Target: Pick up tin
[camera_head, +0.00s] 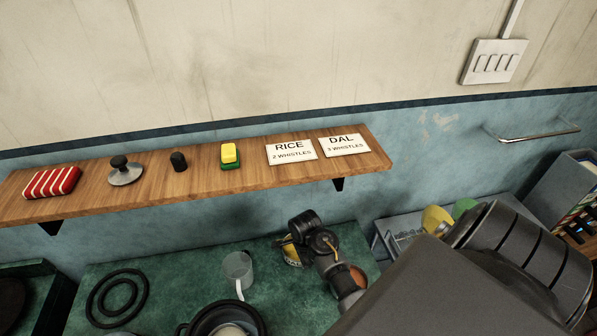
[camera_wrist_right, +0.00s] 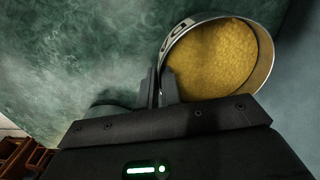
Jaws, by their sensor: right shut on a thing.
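The tin (camera_wrist_right: 265,62) is a round, pale metal container filled with yellow grains, seen from above in the right wrist view. The tin's lower part is hidden behind the gripper body. I cannot tell whether the tin's base touches the surface. My left gripper is not in view.
Below, the green counter (camera_head: 185,285) holds a mug (camera_head: 238,270), black ring (camera_head: 117,297) and dark pot (camera_head: 205,322).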

